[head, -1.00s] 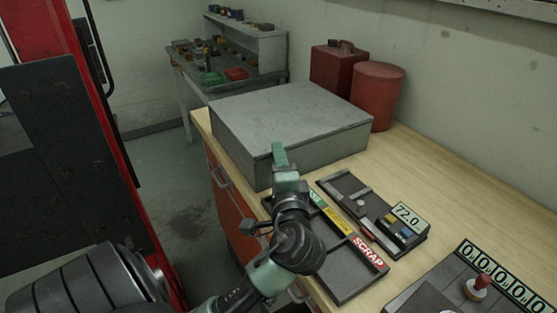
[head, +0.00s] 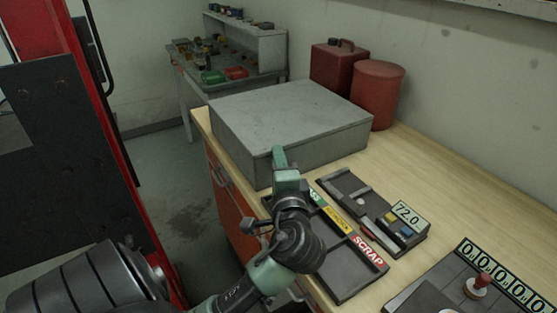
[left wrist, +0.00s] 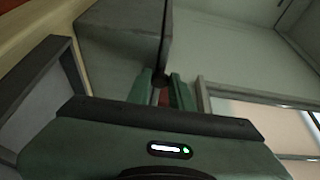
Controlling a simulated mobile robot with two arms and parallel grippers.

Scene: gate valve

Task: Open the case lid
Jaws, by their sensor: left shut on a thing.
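The grey case (head: 290,115) sits on the wooden bench, and its lid (head: 290,103) is down and flat. My left gripper (head: 279,157) is at the near front side of the case, just below the lid's edge. The left wrist view shows its two green fingers (left wrist: 162,86) close together at the case's seam, with a small dark part of the lid edge (left wrist: 161,79) between the tips. The gripper is shut on it; the exact contact is partly hidden by the fingers. My right gripper is not in view.
A tray with a SCRAP label (head: 350,270) and a gauge box reading 72.0 (head: 375,215) lie close to my left arm. A counter panel (head: 480,285) is at the lower right. Red cans (head: 378,95) stand behind the case. Bare bench (head: 450,190) is at the right.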

